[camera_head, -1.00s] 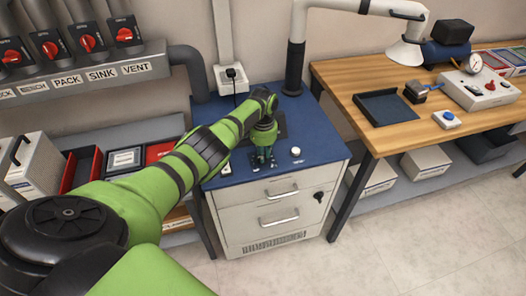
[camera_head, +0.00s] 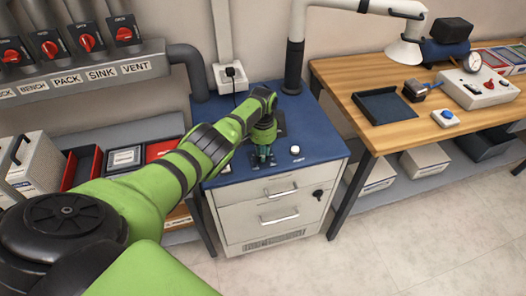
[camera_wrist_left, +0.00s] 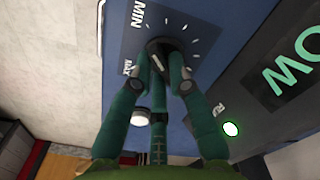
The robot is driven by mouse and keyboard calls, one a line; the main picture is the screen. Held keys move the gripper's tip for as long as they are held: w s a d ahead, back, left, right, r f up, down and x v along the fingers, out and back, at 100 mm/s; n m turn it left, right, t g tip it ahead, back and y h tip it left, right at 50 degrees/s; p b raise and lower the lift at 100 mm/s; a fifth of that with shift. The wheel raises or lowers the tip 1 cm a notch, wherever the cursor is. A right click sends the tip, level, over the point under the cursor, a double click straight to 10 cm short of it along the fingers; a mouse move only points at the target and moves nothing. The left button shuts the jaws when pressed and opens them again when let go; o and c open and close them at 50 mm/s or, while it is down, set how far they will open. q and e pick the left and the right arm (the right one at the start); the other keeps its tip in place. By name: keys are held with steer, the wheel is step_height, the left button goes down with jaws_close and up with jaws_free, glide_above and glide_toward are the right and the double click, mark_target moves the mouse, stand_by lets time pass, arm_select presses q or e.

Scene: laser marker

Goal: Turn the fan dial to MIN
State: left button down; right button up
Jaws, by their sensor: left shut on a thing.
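The fan dial is a dark round knob (camera_wrist_left: 158,46) on a blue panel, with white tick marks around it, seen in the left wrist view. The MIN label (camera_wrist_left: 138,13) is at the upper left of the knob and the MAX label (camera_wrist_left: 127,68) at its lower left. A pale mark shows on the knob, but I cannot tell exactly where it points. My left gripper (camera_wrist_left: 161,72) is shut on the knob. In the head view the left gripper (camera_head: 264,158) reaches down to the blue cabinet top (camera_head: 315,128) and hides the dial. My right gripper is not in view.
A dark display (camera_wrist_left: 295,70) with green letters, partly reading "OW", and a lit round lamp (camera_wrist_left: 231,129) lie right of the dial. A lamp post (camera_head: 294,60) stands behind. A wooden table (camera_head: 345,75) is at right.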

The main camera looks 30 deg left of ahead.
arm_select(q)
steer(key=c, duration=1.2)
jaws_free()
steer(key=shift+w+r, duration=0.1)
steer(key=shift+r, duration=0.1)
steer(key=shift+f, duration=0.1)
step_height(320, 180, up, 12)
steer(key=shift+r, duration=0.1)
